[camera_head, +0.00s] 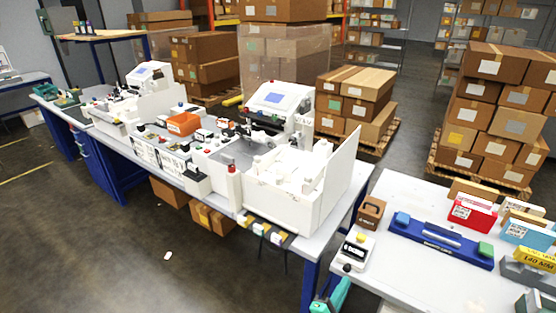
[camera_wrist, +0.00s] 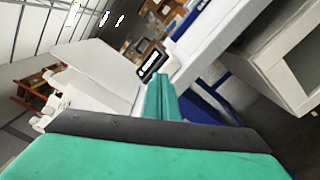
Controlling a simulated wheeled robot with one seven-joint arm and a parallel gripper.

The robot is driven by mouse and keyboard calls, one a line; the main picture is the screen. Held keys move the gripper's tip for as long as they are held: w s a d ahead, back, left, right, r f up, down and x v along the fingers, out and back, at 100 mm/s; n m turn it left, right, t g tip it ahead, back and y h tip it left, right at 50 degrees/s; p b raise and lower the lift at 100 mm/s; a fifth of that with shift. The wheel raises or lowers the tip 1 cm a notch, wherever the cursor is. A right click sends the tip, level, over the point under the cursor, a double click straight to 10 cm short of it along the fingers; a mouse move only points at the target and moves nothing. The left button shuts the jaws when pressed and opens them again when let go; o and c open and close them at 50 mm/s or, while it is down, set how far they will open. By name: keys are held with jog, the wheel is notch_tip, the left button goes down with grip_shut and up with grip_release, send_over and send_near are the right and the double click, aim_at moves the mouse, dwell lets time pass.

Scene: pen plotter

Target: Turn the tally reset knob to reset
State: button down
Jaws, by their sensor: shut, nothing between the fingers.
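The tally counter (camera_head: 359,242) is a small white box with a dark number display, at the left front corner of the right-hand table. A dark round knob (camera_head: 347,268) sits on its near end. In the wrist view the counter's dark-framed display (camera_wrist: 152,66) shows tilted, just beyond my fingertips; I cannot make out the knob there. My gripper (camera_wrist: 159,78) has teal fingers, shut and empty. The knob's setting is too small to read.
A brown block (camera_head: 371,212) stands behind the counter. A blue tray (camera_head: 440,241) and a red card box (camera_head: 473,212) lie to its right. The left bench (camera_head: 200,208) holds a white open-lidded machine (camera_head: 285,205). The front of the right-hand table (camera_head: 420,285) is clear.

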aim_at(347, 267)
jog(key=shift+x, duration=2.65)
jog(key=shift+w+a, duration=0.15)
jog(key=shift+w, duration=0.1)
